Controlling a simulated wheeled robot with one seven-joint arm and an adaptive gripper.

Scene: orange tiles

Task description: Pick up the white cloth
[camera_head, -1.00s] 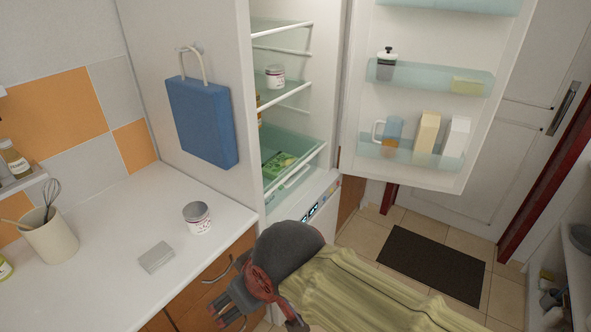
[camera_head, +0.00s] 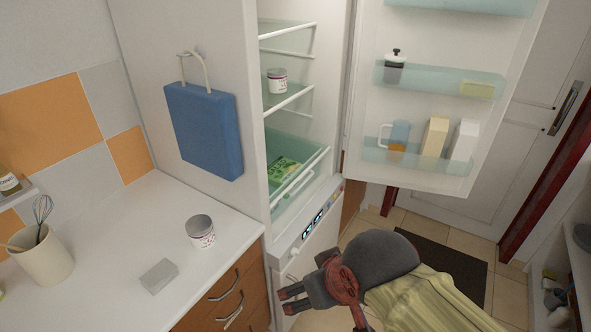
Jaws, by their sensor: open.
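A small flat, light grey-white folded piece (camera_head: 159,276), which looks like the white cloth, lies on the white countertop (camera_head: 110,245). It sits in front of and left of a white jar with a grey lid (camera_head: 201,231). My gripper (camera_head: 284,301) is open, with nothing visible between its fingers. It is right of the cloth, beyond the counter's edge, in front of the drawers and the fridge. Its fingers point left. The cloth is fully in view.
A cream holder with a whisk (camera_head: 46,257) stands on the counter's left. The open fridge (camera_head: 300,215) and its door (camera_head: 425,180) are behind my arm. A blue bag (camera_head: 204,130) hangs on the fridge side. A dark mat (camera_head: 425,255) lies on the floor.

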